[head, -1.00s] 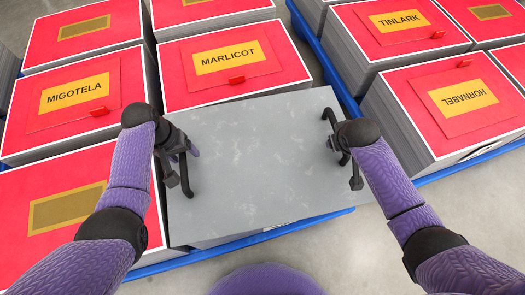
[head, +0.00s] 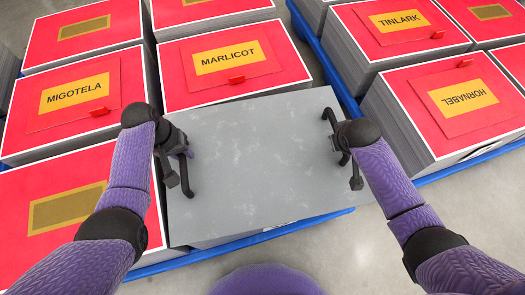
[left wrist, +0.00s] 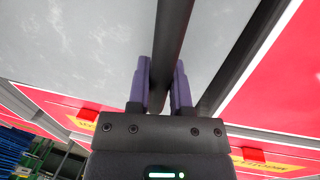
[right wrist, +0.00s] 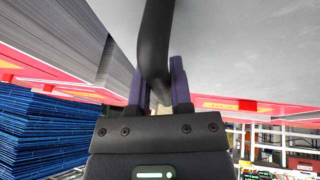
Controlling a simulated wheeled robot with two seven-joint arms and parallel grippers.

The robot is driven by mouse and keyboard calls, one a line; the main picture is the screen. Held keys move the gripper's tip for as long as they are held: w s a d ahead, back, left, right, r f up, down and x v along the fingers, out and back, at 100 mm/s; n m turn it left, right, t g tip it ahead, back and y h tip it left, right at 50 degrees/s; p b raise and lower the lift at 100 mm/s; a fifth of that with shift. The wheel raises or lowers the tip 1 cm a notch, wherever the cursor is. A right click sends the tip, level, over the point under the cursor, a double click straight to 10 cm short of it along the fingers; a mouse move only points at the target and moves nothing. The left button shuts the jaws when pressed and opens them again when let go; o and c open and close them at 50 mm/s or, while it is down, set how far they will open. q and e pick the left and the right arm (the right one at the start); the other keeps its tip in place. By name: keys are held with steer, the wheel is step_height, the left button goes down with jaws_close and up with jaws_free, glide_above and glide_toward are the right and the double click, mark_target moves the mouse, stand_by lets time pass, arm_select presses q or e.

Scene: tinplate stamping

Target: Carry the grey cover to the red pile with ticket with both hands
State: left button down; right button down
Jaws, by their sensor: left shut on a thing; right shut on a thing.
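The grey cover (head: 255,160) is a flat marbled plate with a dark handle at each side, low in the middle of the head view. It hides the top of what is under it. My left gripper (head: 178,150) is shut on the cover's left handle; the left wrist view shows the bar between its purple fingers (left wrist: 162,85). My right gripper (head: 345,150) is shut on the right handle, seen between its fingers (right wrist: 160,85) in the right wrist view. Red piles with yellow labels stand around: MARLICOT (head: 230,57), MIGOTELA (head: 75,95), TINLARK (head: 400,22) and HORNABEL (head: 460,92). These four carry small red tabs.
Other red piles, such as one at front left (head: 68,210), have a brown-yellow panel without lettering. Blue pallet edges (head: 290,229) run under the piles. A strip of bare grey floor (head: 420,215) shows at right front.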

stand_by(0.8)
